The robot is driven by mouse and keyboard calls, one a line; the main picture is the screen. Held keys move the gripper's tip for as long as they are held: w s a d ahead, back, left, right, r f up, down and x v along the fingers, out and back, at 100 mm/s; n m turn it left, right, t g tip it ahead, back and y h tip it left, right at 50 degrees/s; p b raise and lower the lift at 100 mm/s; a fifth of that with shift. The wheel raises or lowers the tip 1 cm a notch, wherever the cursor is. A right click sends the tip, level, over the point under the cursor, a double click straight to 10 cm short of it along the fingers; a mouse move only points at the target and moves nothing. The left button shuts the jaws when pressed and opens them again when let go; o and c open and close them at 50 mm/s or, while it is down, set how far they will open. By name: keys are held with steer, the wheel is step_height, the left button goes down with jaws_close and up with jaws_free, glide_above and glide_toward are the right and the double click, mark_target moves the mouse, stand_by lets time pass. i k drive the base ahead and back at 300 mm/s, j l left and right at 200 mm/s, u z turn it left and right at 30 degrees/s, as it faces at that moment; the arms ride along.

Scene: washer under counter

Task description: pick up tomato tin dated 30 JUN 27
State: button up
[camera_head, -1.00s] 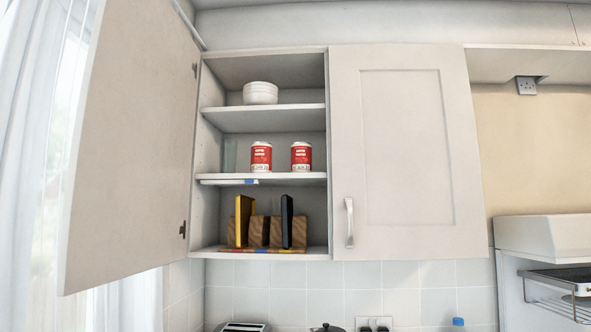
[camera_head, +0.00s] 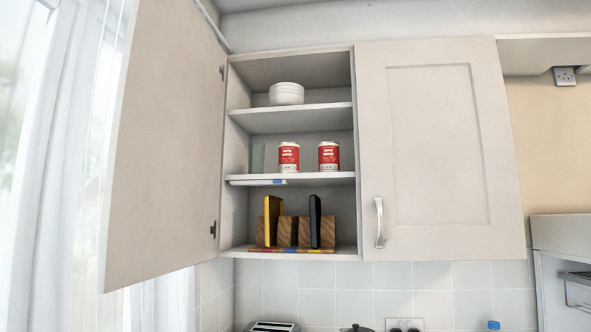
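Two red and white tins stand upright side by side on the middle shelf of the open wall cupboard, the left tin (camera_head: 289,156) and the right tin (camera_head: 329,156). A small gap separates them. Their labels are too small to read, so I cannot tell which one is dated 30 JUN 27. My gripper is not in view.
The left cupboard door (camera_head: 165,150) stands open; the right door (camera_head: 440,150) is shut. White bowls (camera_head: 287,93) sit on the shelf above. A wooden rack (camera_head: 288,231) with a yellow and a black item stands below. A toaster (camera_head: 271,327) is beneath the cupboard.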

mark_target(329, 161)
steer(key=i+j, duration=0.15)
steer(key=i, duration=0.3)
steer(key=i+j, duration=0.1)
steer(key=i, duration=0.35)
